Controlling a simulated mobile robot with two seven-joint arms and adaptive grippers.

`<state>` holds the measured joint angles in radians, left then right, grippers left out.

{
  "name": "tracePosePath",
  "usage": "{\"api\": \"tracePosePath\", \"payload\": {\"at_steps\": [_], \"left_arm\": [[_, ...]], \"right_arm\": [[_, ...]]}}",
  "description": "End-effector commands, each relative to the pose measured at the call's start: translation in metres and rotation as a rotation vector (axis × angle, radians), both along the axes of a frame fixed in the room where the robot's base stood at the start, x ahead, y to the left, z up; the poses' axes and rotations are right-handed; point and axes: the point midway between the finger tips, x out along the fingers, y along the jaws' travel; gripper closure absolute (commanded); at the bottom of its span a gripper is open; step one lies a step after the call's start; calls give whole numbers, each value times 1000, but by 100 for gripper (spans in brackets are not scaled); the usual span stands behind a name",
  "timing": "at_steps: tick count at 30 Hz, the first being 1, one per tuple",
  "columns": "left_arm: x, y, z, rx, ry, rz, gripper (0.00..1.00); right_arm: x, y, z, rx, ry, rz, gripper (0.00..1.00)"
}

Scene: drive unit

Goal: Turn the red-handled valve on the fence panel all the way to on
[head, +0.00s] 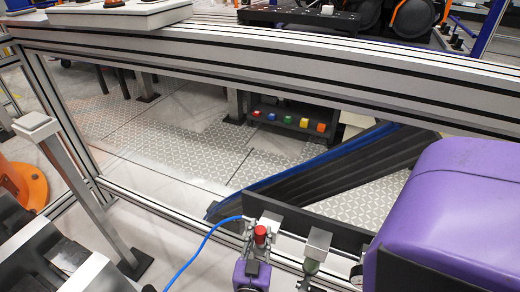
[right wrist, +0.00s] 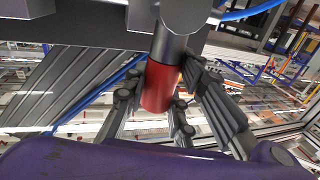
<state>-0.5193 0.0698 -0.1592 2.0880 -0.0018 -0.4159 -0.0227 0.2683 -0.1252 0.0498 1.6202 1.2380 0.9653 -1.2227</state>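The red valve handle (head: 260,235) shows at the bottom centre of the head view, at the fence panel's lower rail. In the right wrist view the red handle (right wrist: 160,85) is a short cylinder joined to a grey round part. My right gripper (head: 258,229) is at the handle, its dark fingers on both sides of it. In the right wrist view the fingers (right wrist: 163,80) straddle the handle closely. I cannot tell whether they press on it. The valve body is mostly hidden behind the gripper. My left gripper is not in view.
A blue hose (head: 205,242) curves left from the valve. A grey block (head: 318,243) and a gauge (head: 357,273) sit to its right. A long aluminium rail (head: 270,62) crosses above. A dark ribbed ramp (head: 320,172) lies behind. My purple arm fills the right side.

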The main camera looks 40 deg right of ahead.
Motion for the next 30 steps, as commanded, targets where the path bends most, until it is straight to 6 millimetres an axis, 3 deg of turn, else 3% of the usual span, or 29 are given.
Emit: {"api": "tracePosePath", "payload": {"at_steps": [16, 30], "left_arm": [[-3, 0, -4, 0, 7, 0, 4], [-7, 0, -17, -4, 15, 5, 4]], "right_arm": [[-3, -1, -1, 19, -42, 0, 100], [-24, -10, -7, 142, -336, 1, 100]]}}
